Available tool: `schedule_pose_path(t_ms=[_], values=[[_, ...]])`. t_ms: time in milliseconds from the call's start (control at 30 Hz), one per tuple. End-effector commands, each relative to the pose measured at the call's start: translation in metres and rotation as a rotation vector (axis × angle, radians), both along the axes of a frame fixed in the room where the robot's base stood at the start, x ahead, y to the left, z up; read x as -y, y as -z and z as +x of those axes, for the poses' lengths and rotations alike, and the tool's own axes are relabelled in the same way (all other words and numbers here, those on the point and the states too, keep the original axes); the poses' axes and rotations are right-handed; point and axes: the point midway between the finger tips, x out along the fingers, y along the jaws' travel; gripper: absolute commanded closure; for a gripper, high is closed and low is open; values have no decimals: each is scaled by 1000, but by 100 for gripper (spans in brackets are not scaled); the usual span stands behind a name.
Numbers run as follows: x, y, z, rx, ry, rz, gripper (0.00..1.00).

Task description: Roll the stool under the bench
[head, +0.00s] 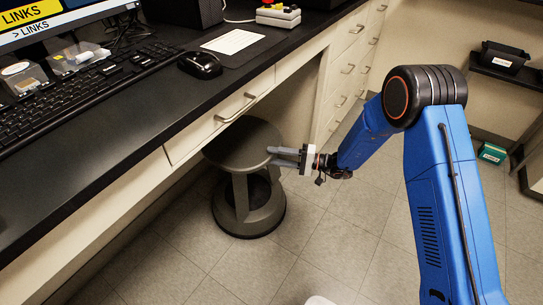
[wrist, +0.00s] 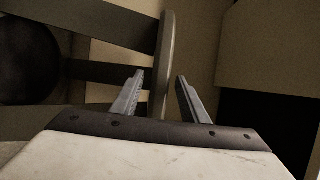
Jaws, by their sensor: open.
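The grey stool (head: 240,147) stands upright on the floor at the front of the bench (head: 110,130). It has a round seat, a post with struts and a wide round base. The back left part of its seat is hidden by the bench's drawer front. My gripper (head: 271,156) is open at the right side of the seat, level with its rim. In the wrist view the seat (wrist: 166,60) shows edge-on, with its rim between the two spread fingers (wrist: 160,76). I cannot tell whether either finger touches it.
A drawer (head: 220,115) with a handle is above the stool, and a drawer cabinet (head: 345,75) stands to its right. Keyboard, mouse (head: 200,65) and monitor are on the bench top. A small green box (head: 492,153) lies at the far right.

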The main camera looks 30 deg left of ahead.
Motion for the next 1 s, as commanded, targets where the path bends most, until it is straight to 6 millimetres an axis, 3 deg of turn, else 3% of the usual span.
schedule_pose_path(t_ms=[600, 800, 1000], values=[[113, 0, 44, 0, 3, 0, 59], [137, 0, 52, 0, 1, 0, 59], [144, 0, 55, 1, -1, 1, 59]])
